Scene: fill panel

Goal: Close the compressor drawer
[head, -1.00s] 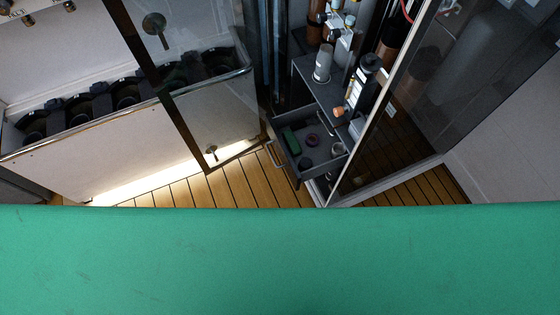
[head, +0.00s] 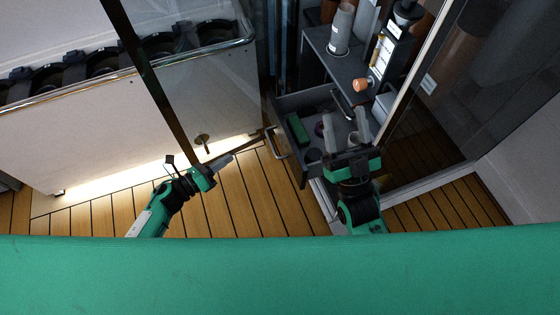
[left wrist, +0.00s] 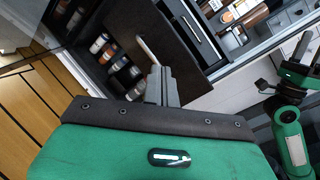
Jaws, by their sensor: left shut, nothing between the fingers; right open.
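The compressor drawer (head: 286,101) is grey and stands pulled out from the cabinet in the head view. Its bar handle (head: 274,143) is on the left-facing front. A green item (head: 297,129) and some small round items lie inside. My left gripper (head: 232,156) is shut and empty, left of the handle and apart from it in the head view. In the left wrist view its fingers (left wrist: 160,84) point toward a dark panel (left wrist: 155,22) with a pale bar handle (left wrist: 150,48). My right gripper (head: 347,122) is open over the drawer's right part, hiding some of it.
A glass door (head: 425,85) stands open right of the drawer. Another glass panel with a dark frame (head: 150,85) is on the left, near my left arm. A grey shelf (head: 345,65) with bottles and equipment is above the drawer. Wooden floor (head: 245,200) is clear in front.

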